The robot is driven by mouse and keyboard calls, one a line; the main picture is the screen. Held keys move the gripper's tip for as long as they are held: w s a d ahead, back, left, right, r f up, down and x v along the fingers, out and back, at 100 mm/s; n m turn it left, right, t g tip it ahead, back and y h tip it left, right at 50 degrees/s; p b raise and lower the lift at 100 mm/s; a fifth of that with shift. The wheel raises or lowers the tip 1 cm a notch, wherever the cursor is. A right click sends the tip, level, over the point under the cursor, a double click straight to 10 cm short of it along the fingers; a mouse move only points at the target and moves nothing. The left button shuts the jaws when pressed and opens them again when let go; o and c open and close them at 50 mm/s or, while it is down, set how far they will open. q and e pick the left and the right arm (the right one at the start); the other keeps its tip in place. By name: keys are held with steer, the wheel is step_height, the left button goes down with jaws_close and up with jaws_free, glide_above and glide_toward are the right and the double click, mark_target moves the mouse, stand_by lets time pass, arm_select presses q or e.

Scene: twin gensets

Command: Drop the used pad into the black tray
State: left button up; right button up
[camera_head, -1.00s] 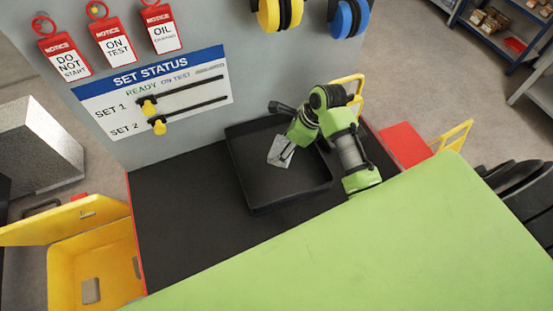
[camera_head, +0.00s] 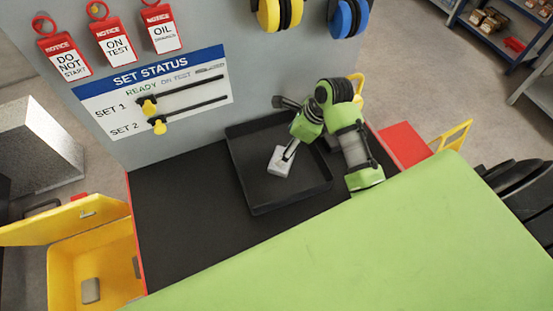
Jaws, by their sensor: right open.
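The used pad (camera_head: 279,163) is a small light grey, flat piece. It shows over the floor of the black tray (camera_head: 264,206), in the tray's middle. My right gripper (camera_head: 287,155) is open, with a finger at the pad's upper right edge. I cannot tell whether the finger touches the pad. The tray stands on the dark worktop against the grey panel. My left gripper is not in view.
A status board (camera_head: 155,95) with yellow sliders and red notice tags (camera_head: 111,40) hang on the panel behind. A yellow bin (camera_head: 90,255) stands at the left. A large green surface fills the front right. The dark worktop (camera_head: 180,220) left of the tray is clear.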

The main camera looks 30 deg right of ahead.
steer(key=v, duration=0.9)
steer(key=shift+s+d+r, duration=0.1)
steer(key=shift+s, duration=0.05)
